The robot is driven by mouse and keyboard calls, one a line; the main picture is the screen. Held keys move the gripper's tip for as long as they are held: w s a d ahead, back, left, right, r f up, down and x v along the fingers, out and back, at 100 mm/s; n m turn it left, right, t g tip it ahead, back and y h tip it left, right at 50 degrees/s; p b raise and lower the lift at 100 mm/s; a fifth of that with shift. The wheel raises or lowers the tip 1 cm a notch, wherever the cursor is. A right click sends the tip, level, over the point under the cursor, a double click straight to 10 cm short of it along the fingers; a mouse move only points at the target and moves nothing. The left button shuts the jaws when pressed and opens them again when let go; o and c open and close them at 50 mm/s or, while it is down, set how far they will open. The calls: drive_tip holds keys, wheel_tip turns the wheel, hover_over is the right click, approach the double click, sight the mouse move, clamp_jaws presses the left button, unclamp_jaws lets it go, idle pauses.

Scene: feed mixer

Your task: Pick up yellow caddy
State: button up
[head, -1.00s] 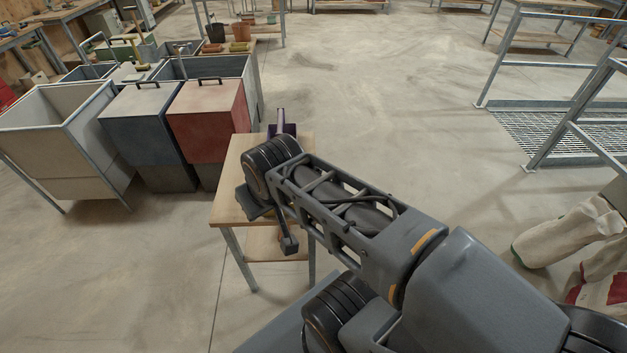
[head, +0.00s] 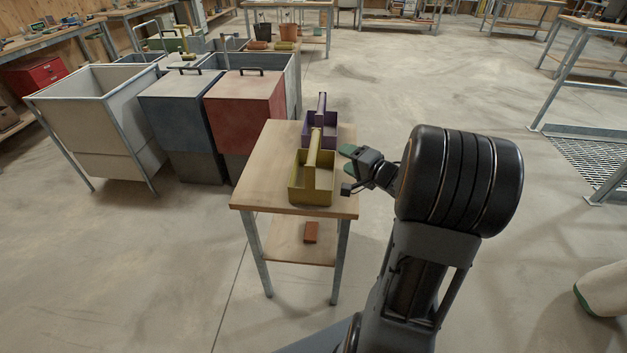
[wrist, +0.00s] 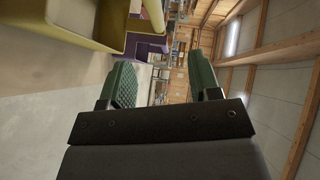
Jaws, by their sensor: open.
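The yellow caddy (head: 311,181) stands upright on a small wooden table (head: 258,187), with its tall handle up. In the wrist view the yellow caddy (wrist: 88,22) shows at the upper left, turned sideways. A purple caddy (head: 322,125) stands just behind it on the same table and also shows in the wrist view (wrist: 148,46). My gripper (head: 352,163) is to the right of the yellow caddy, apart from it. Its green-padded fingers (wrist: 162,85) are spread with nothing between them.
A brick-coloured block (head: 311,232) lies on the table's lower shelf. A red bin (head: 243,108), a blue bin (head: 183,120) and a pale hopper (head: 92,110) stand to the left. A metal railing (head: 580,90) is at the right. The floor between is clear.

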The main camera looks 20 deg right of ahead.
sight(315, 149)
drive_tip(key=shift+y, duration=0.6)
drive_tip(key=shift+f+b+x, duration=0.25)
drive_tip(key=shift+b+x, duration=0.05)
drive_tip(key=shift+x, duration=1.95)
drive_tip(key=shift+f+b+x, duration=0.3)
drive_tip(key=shift+b+x, duration=0.05)
drive_tip(key=shift+x, duration=1.9)
drive_tip(key=shift+f+b+x, duration=0.25)
drive_tip(key=shift+b+x, duration=0.05)
drive_tip(key=shift+x, duration=1.9)
drive_tip(key=shift+s, duration=0.1)
clamp_jaws()
